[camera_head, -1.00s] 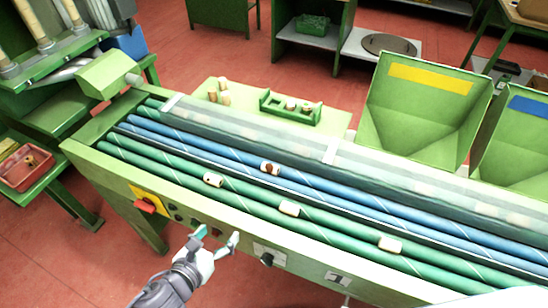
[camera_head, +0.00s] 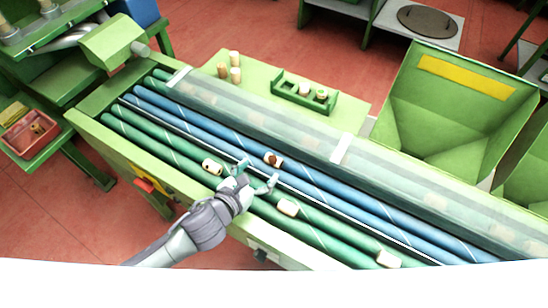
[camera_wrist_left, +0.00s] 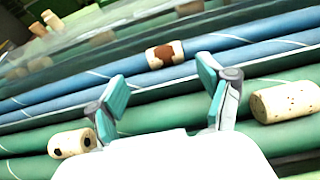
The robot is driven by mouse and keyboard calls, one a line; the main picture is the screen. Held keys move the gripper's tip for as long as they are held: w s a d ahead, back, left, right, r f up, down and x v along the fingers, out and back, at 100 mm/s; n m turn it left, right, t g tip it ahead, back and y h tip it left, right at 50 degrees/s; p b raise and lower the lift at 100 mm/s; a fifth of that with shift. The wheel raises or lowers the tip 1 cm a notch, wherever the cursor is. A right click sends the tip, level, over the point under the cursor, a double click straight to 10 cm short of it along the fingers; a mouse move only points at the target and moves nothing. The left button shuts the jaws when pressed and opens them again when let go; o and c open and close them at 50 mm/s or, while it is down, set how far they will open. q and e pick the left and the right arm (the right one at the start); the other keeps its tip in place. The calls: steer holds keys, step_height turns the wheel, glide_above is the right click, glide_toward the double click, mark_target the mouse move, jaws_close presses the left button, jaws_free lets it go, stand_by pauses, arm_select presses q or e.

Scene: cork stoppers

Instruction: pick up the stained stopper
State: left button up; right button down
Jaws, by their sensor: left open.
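A pale stopper with a brown stain (camera_head: 273,159) lies on the blue rollers (camera_head: 200,122). In the left wrist view the stained stopper (camera_wrist_left: 164,54) lies on its side beyond and between my fingertips, with a large reddish-brown patch. My left gripper (camera_head: 257,172) is open and empty over the rollers, just on the near side of that stopper; its teal fingers (camera_wrist_left: 161,84) are spread apart. A stopper with dark spots (camera_head: 212,166) lies left of the gripper on the green rollers, and a plain speckled stopper (camera_head: 288,206) lies to its right. My right gripper is out of view.
Another stopper (camera_head: 388,259) lies further right on the green rollers. A clear cover (camera_head: 285,130) runs along the far side. Behind it stand a green rack (camera_head: 305,98) and loose stoppers (camera_head: 235,74). A green bin with a yellow stripe (camera_head: 455,120) stands at right.

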mark_target(271, 163)
arm_select(q)
steer(key=shift+w+d+f, duration=0.25)
steer(key=shift+w+d, duration=0.1)
steer(key=shift+w, duration=0.2)
steer(key=x, duration=0.2)
steer(key=p+x, duration=0.1)
steer(key=x, duration=0.1)
steer(key=shift+d, duration=0.4)
steer(key=shift+w+d+f, duration=0.1)
steer(key=shift+f, duration=0.05)
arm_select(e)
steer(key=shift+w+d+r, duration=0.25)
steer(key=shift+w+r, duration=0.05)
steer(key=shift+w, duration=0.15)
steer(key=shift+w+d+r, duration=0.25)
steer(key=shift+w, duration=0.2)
arm_select(q)
steer(key=shift+c, duration=0.7)
steer(key=c, duration=0.7)
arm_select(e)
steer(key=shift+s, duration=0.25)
